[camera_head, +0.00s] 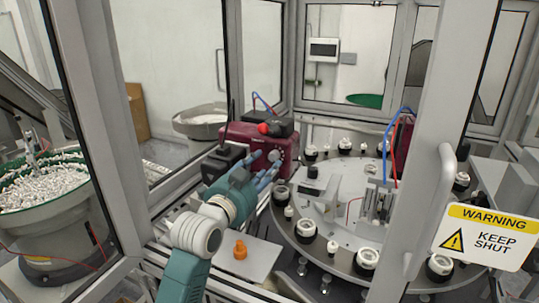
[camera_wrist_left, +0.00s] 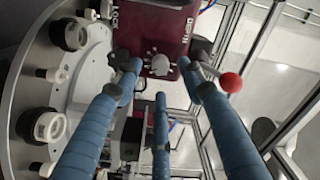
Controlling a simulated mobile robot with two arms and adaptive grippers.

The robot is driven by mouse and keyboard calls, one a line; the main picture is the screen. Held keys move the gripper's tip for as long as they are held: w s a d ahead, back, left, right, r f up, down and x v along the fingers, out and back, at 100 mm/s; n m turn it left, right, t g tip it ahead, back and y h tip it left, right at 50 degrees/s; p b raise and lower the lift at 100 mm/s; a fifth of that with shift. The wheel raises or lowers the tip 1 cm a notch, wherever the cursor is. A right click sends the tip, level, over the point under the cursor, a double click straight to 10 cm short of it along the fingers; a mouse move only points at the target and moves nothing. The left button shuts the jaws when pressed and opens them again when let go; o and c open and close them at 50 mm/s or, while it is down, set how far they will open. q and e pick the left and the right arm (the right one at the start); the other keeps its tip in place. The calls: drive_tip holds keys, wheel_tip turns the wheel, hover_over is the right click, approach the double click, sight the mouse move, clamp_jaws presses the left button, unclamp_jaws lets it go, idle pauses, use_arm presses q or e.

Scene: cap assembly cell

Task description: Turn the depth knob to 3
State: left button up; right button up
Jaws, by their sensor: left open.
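The depth knob (camera_head: 275,155) is a pale grey round dial on the front of a dark red box (camera_head: 240,137). In the left wrist view the knob (camera_wrist_left: 160,65) lies between my fingertips, with white scale marks around it; the numbers are too small to read. My left gripper (camera_head: 268,172) has blue fingers spread open in front of the red box. In the left wrist view the gripper (camera_wrist_left: 160,76) is empty, with fingers on both sides of the knob and one below it. I cannot tell whether any finger touches it. My right gripper is not in view.
A red ball lever (camera_wrist_left: 231,82) stands close beside one finger. A round indexing table (camera_head: 292,236) with several white caps is right of the gripper. An orange part (camera_head: 240,250) sits on a pale plate (camera_head: 262,262). Frame posts and a warning-signed door (camera_head: 488,232) bound the cell.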

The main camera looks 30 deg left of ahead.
sight(272, 159)
use_arm(q)
drive_tip(key=w+p, duration=0.1)
drive_tip(key=w, duration=0.3)
drive_tip(key=shift+a, duration=0.1)
drive_tip(key=shift+s, duration=0.1)
drive_tip(key=c, duration=0.8)
clamp_jaws()
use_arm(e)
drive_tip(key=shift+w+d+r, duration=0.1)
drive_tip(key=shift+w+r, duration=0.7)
